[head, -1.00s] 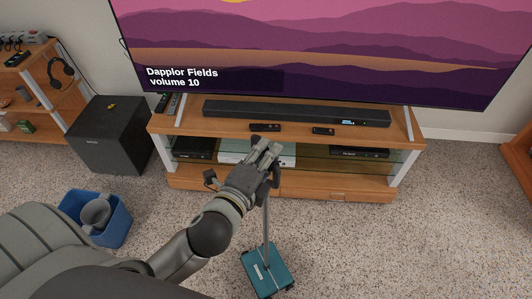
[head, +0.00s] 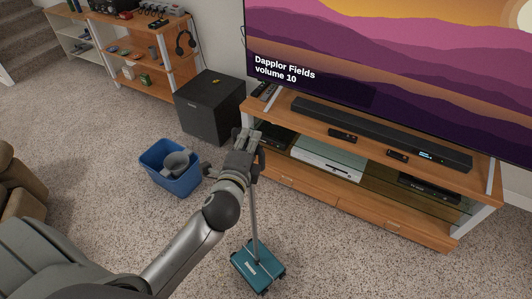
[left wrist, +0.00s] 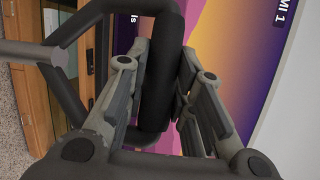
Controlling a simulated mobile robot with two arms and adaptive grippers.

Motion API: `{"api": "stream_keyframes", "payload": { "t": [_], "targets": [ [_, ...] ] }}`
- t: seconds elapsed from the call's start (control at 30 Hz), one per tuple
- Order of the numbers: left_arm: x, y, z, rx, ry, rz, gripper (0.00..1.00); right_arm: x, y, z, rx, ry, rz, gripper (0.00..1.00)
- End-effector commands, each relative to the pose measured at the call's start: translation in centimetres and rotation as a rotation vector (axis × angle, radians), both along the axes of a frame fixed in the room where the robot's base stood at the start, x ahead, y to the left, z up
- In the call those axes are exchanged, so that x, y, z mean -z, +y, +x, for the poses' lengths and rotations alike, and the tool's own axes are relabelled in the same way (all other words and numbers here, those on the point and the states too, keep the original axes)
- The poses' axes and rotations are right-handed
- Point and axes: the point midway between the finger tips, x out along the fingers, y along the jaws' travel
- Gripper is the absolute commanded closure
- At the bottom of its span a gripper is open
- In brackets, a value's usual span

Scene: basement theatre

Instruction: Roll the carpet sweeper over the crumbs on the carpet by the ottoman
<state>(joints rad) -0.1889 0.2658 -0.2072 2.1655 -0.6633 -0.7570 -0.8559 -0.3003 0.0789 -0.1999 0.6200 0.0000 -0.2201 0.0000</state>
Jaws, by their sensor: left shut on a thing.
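The carpet sweeper has a teal head (head: 258,266) on the carpet and a grey pole rising from it to a black handle grip. My left gripper (head: 250,142) is shut on the sweeper's handle. In the left wrist view the black grip (left wrist: 163,65) stands between the two fingers of the left gripper (left wrist: 165,85). The pole is close to upright in the head view. No crumbs can be made out on the speckled carpet (head: 365,265). I cannot identify the ottoman; a brown padded seat (head: 18,185) shows at the left edge. My right gripper is not in view.
A blue bin (head: 172,178) with a grey item inside stands left of the gripper. A black subwoofer (head: 209,105) and the wooden TV stand (head: 375,215) are beyond. Shelves (head: 140,65) stand at the back left. Open carpet lies left and at the front right.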

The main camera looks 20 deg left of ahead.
Motion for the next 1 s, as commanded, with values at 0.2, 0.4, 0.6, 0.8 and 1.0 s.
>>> {"api": "stream_keyframes", "payload": {
  "t": [0.2, 0.4, 0.6, 0.8, 1.0],
  "targets": [
    [-1.1, 5.3, 4.6, -0.163, -0.010, -0.002, 1.00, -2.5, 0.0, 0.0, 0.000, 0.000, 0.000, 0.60],
    [-0.6, 8.7, 7.2, -0.272, -0.008, -0.003, 1.00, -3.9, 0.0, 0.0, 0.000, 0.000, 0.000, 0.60],
    [-0.1, 10.2, 8.6, -0.326, -0.007, -0.002, 1.00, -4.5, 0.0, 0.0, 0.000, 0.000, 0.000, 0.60],
    [0.4, 10.6, 8.9, -0.341, -0.008, 0.001, 1.00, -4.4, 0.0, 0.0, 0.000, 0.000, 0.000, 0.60],
    [1.5, 10.6, 8.9, -0.341, -0.008, 0.001, 1.00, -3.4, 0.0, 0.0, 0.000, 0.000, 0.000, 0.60]
  ]
}}
